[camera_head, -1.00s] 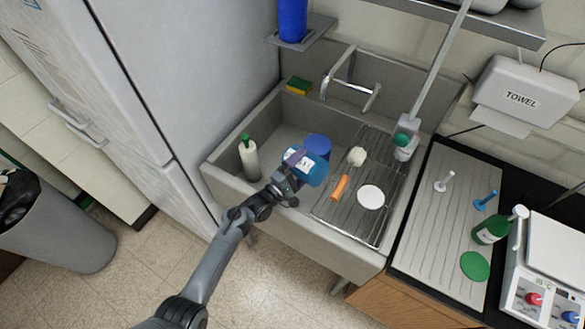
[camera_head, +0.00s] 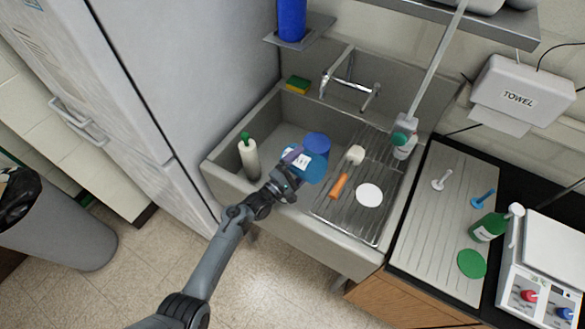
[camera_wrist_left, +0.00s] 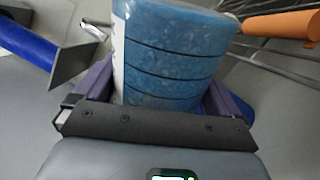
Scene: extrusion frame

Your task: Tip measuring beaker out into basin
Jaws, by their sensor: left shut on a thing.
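My left gripper (camera_head: 290,172) is shut on the measuring beaker (camera_head: 312,168), a clear vessel with blue showing inside and a white label. It is held over the basin (camera_head: 222,183), a grey sink, near the left edge of the wire rack. The label faces up toward the head camera and the beaker looks tilted. In the left wrist view the beaker (camera_wrist_left: 172,55) sits between the purple fingers, with dark lines across its blue side. Its mouth is not clear to see. My right gripper is not in view.
A blue cylinder (camera_head: 317,143) stands in the basin just behind the beaker. A white bottle with a green cap (camera_head: 248,157) is at the left. An orange-handled brush (camera_head: 339,185) and a white disc (camera_head: 369,195) lie on the rack (camera_head: 350,222). The faucet (camera_head: 350,84) is at the back.

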